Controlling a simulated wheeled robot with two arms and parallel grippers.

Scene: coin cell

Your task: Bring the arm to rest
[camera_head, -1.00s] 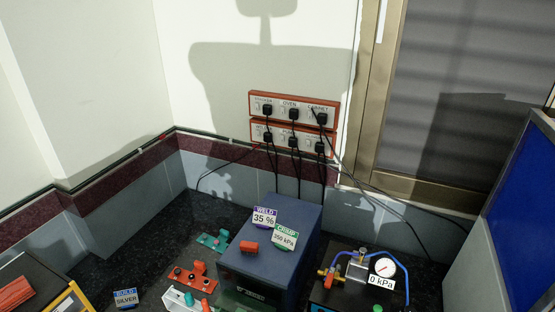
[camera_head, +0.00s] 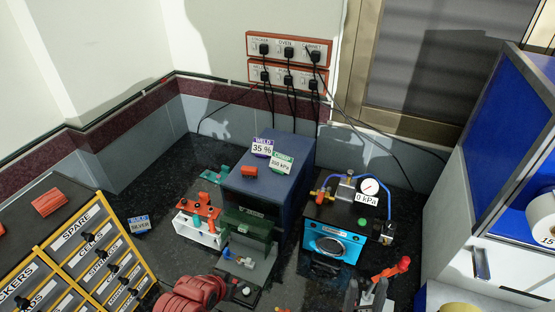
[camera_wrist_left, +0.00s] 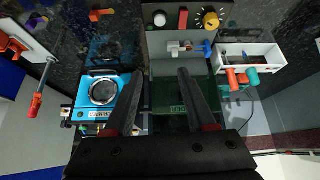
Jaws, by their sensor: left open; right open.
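My left gripper (camera_wrist_left: 161,72) shows in the left wrist view. Its two dark fingers are apart, with nothing between them, in front of a dark green screen panel. Beyond the fingertips is a grey device with knobs (camera_wrist_left: 180,40); the head view shows it at the front of the blue cabinet (camera_head: 250,260). I cannot tell whether the fingers touch anything.
A cyan device (camera_head: 333,245) and a gauge (camera_head: 370,187) stand right of the blue cabinet (camera_head: 268,185). A red-handled lever (camera_head: 390,270) is at front right. A labelled drawer unit (camera_head: 85,245) is at left. Dark benchtop (camera_head: 160,210) is partly clear.

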